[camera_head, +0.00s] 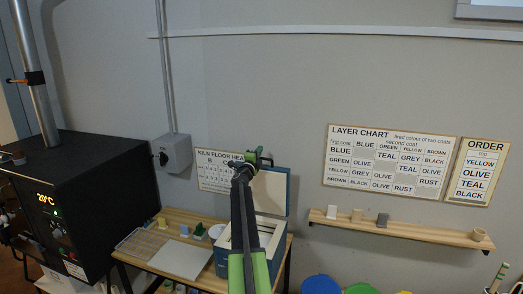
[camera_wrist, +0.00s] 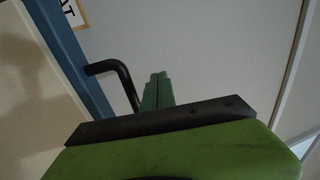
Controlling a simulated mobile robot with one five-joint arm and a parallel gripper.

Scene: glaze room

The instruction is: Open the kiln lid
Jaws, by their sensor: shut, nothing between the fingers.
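The small blue kiln (camera_head: 225,262) with a pale lining stands on the wooden table. Its lid (camera_head: 273,192) stands raised at the back, and the kiln's top is open, partly hidden by my arm. In the wrist view the lid's blue edge (camera_wrist: 72,55) runs at a slant, with a bent black handle (camera_wrist: 118,78) on it. My gripper (camera_head: 250,157) is up by the raised lid's top left. Its green fingers (camera_wrist: 158,90) are shut and empty, just right of the handle; I cannot tell whether they touch it.
A black furnace (camera_head: 85,195) reading 20°C stands at left. A pale board (camera_head: 181,260), a wire rack (camera_head: 142,243) and small coloured pieces lie left of the kiln. A wooden shelf (camera_head: 400,231) and coloured buckets (camera_head: 320,285) are at right. The wall stands close behind.

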